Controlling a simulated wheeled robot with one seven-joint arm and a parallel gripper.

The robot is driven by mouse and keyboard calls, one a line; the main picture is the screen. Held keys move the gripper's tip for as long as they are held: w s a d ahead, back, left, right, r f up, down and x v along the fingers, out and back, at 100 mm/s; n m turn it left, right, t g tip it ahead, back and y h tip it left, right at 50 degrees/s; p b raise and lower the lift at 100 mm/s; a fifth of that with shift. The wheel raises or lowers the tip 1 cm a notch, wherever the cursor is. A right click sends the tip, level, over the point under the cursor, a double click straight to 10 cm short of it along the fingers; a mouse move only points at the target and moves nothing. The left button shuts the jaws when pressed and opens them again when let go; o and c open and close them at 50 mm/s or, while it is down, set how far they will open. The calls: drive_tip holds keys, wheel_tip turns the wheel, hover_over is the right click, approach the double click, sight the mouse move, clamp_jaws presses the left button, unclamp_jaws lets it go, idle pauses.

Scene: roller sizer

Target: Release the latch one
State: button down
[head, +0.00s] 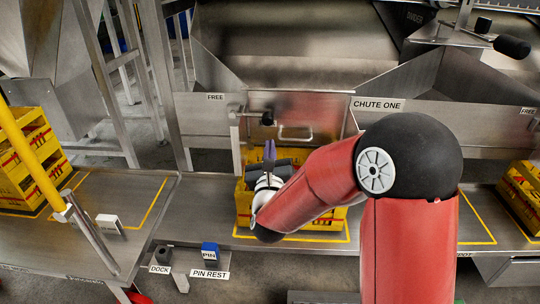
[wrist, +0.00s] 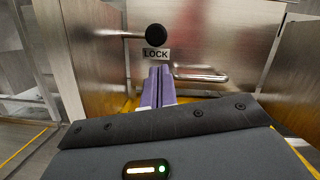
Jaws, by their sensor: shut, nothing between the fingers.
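The chute one gate (head: 315,110) is a steel plate with a bar handle (head: 296,139) across it. At its left side a black round knob (head: 267,118) sits on a short metal rod, which looks like the latch. In the wrist view the knob (wrist: 155,36) stands above a LOCK label (wrist: 155,54), with its rod reaching left. My gripper (head: 269,147) has purple fingers, pressed together and empty. They point at the gate just below the knob and label, apart from the knob as far as I can tell. The handle (wrist: 200,74) is to their right.
A yellow crate (head: 243,207) stands under the chute, partly hidden by my arm. A blue block (head: 210,252) labelled PIN sits at the pin rest, beside the dark dock (head: 162,254). More yellow crates stand far left (head: 30,165) and far right (head: 522,190). Steel side walls (wrist: 293,75) flank the gate.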

sight(252, 117)
drive_tip(key=x, duration=0.5)
drive_tip(key=shift+w, duration=0.1)
drive_tip(key=shift+d+r, duration=0.1)
drive_tip(key=shift+d, duration=0.05)
drive_tip(key=shift+r+n, duration=0.25)
drive_tip(key=shift+n, duration=0.25)
